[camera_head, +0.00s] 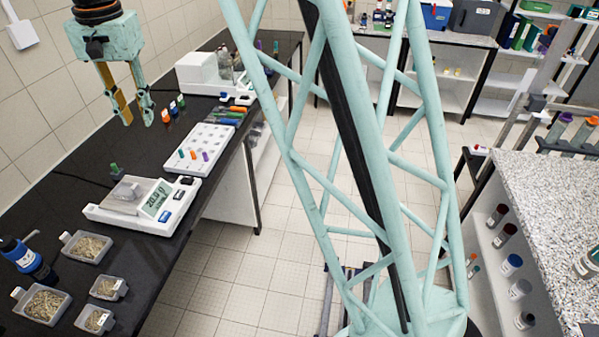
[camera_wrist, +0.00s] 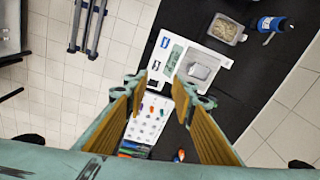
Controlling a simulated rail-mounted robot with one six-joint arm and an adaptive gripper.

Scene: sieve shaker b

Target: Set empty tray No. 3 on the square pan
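My gripper (camera_head: 137,119) hangs empty in the air above the dark bench, its two fingers apart; they also show apart in the wrist view (camera_wrist: 160,92). A white balance (camera_head: 165,219) with a lit display stands on the bench, nearer the camera than my gripper. Its grey square pan (camera_head: 122,203) bears a small pale, boxy item (camera_head: 128,188), perhaps a tray; I cannot tell. Several clear trays stand in front of the balance: two larger (camera_head: 87,246) (camera_head: 42,303) and two smaller (camera_head: 108,288) (camera_head: 95,318). All four hold brownish grainy material. No tray number is readable.
A blue-labelled bottle (camera_head: 28,262) stands by the trays at the bench's left. A white rack (camera_head: 200,150) with coloured items lies behind the balance, markers (camera_head: 228,116) beyond it. A second white instrument (camera_head: 200,72) stands farther back. A speckled counter (camera_head: 545,205) is at right.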

